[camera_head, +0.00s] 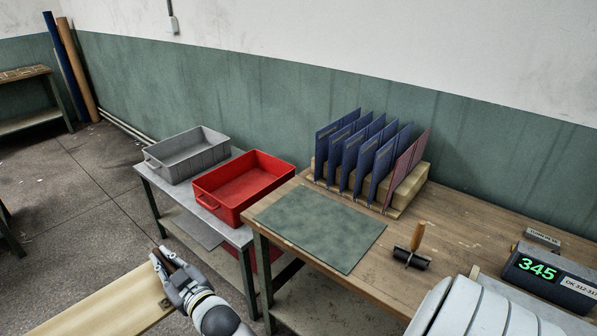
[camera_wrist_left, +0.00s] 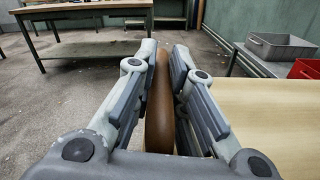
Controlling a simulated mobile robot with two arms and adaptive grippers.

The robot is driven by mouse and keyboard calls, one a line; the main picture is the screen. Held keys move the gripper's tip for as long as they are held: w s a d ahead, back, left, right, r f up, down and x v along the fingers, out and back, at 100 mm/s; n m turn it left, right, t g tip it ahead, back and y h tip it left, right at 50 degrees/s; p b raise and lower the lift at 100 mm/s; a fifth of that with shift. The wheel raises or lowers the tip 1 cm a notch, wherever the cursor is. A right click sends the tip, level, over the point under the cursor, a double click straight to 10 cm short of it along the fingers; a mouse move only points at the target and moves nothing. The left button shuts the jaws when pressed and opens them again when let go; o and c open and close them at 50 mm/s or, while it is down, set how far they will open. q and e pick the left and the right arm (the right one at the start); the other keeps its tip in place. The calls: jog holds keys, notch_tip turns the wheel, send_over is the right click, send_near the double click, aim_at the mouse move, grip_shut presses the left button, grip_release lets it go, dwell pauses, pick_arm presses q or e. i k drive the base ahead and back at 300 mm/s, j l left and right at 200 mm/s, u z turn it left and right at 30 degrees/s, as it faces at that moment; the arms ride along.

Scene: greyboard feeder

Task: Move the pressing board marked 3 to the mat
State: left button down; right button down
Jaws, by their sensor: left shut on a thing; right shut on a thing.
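A long tan board (camera_head: 108,300) runs into the lower left of the head view; it also fills the right side of the left wrist view (camera_wrist_left: 275,125). No number shows on it. My right gripper (camera_head: 165,258) is shut on a dark brown handle at the board's right end. In the left wrist view my left gripper (camera_wrist_left: 164,55) is shut around a brown rounded handle (camera_wrist_left: 158,105) beside the board. The left gripper is outside the head view. The green mat (camera_head: 320,226) lies bare on the wooden table, to the right of the board and apart from it.
A grey tray (camera_head: 188,153) and a red tray (camera_head: 243,185) stand on a side table between board and mat. Behind the mat is a rack (camera_head: 420,183) of several blue panels and a reddish one. A roller (camera_head: 412,258) and a display box (camera_head: 548,275) stand right of the mat.

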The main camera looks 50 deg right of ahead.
aim_at(316, 224)
jog(key=i, duration=0.95)
jog(key=i+j+z, duration=0.15)
jog(key=i+z, duration=0.2)
jog(key=i, duration=0.35)
jog(key=z, duration=2.55)
